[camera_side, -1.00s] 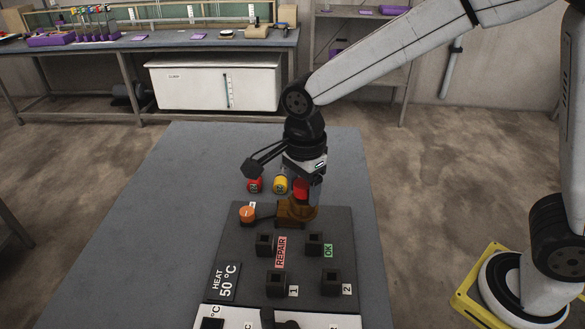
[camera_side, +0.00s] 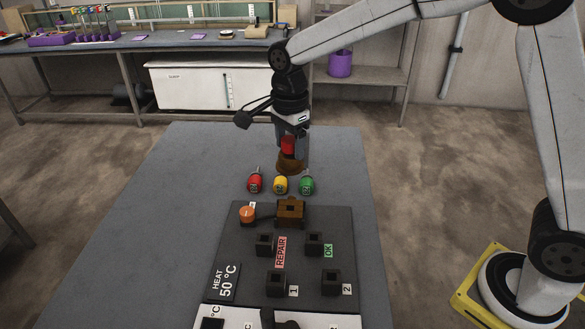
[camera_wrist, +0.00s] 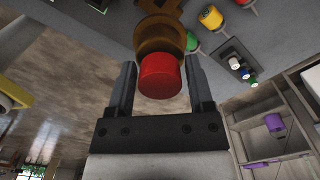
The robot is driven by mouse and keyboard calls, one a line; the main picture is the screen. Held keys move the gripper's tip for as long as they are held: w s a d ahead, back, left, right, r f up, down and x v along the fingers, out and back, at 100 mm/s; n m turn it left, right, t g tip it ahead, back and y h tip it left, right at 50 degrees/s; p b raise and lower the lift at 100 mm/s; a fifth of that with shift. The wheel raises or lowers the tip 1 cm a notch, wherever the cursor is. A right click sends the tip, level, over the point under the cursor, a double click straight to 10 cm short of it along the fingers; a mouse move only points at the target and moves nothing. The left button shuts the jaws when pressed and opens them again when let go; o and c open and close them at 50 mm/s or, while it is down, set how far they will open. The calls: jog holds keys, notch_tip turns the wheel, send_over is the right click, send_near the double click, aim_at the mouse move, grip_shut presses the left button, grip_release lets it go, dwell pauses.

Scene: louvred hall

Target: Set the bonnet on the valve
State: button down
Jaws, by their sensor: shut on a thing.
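The bonnet is a bronze-brown flanged piece (camera_side: 290,167) with a red knob (camera_side: 288,145) on top. My gripper (camera_side: 291,147) is shut on it at the knob and holds it beyond the coloured cylinders, apart from the valve. In the wrist view the red knob (camera_wrist: 160,76) lies between the two fingers, with the brown flange (camera_wrist: 160,36) past it. The valve (camera_side: 290,211) is a brown block with a dark opening in its top, at the far edge of the dark board. The bonnet's underside is hidden.
Red (camera_side: 254,183), yellow (camera_side: 280,185) and green (camera_side: 306,184) cylinders stand between the bonnet and the board (camera_side: 228,255). An orange knob (camera_side: 247,214) is left of the valve. Several black sockets (camera_side: 276,284) sit nearer. The table's left side is clear.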

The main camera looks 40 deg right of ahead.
aim_at(290, 169)
jog(key=shift+f, duration=3.25)
jog(key=shift+f, duration=2.65)
grip_release()
jog(key=shift+r, duration=2.5)
jog(key=shift+r, duration=3.95)
